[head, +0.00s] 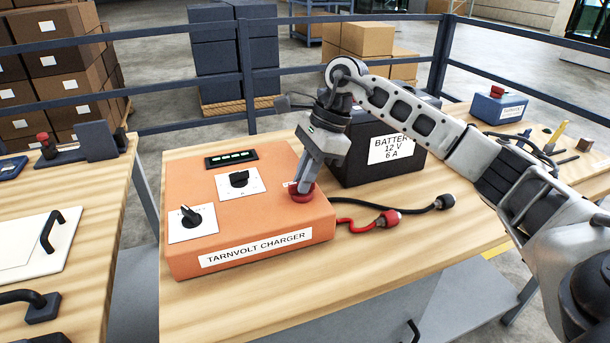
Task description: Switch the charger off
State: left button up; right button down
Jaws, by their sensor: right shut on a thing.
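The orange charger (255,222), labelled TARNVOLT CHARGER, sits on the wooden bench. Its top carries a lit green indicator strip (231,158), a black knob on a white plate (239,179), a larger black pointer knob (190,216) and a red round knob (302,195). My right gripper (304,187) points down at the charger's right end and is shut on the red knob, partly hiding it and a small label beside it. My left gripper is not in view.
A black 12 V battery (372,165) stands behind the charger. Red and black clamp leads (390,217) lie on the bench to the right.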

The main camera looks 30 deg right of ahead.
jog(key=shift+r, duration=0.1)
jog(key=c, duration=1.5)
grip_release()
jog(key=shift+o, duration=0.2)
jog(key=v, duration=1.5)
jog(key=shift+d+r, duration=0.25)
jog(key=shift+r, duration=0.1)
